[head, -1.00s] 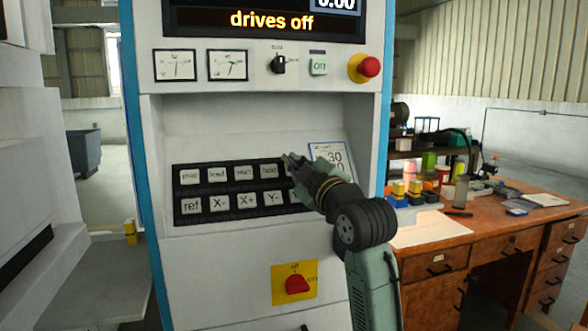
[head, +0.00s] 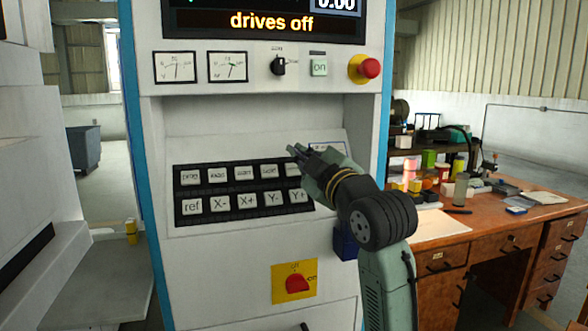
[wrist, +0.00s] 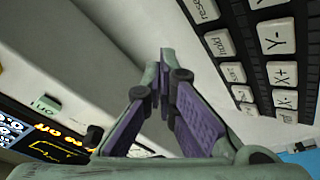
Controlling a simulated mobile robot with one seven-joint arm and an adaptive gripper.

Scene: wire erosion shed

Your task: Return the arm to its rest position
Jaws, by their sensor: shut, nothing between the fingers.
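My gripper (head: 297,152) is shut and empty in the head view, in front of the recessed shelf of the machine console. Its tips point up and left, just above the right end of the black key panel (head: 240,216). In the wrist view my gripper (wrist: 165,60) shows its two purple-padded fingers close together, with the keys (wrist: 278,36) to their right. My arm rises from the lower right and hides part of the console's right side. A small card (head: 327,148) behind the gripper is mostly hidden.
The console has a red mushroom button (head: 369,68), a rotary selector (head: 279,65), a green "on" button (head: 319,67) and a red switch on a yellow plate (head: 297,283). A cluttered wooden desk (head: 500,232) stands at right. A blue box (head: 345,243) is beside my arm.

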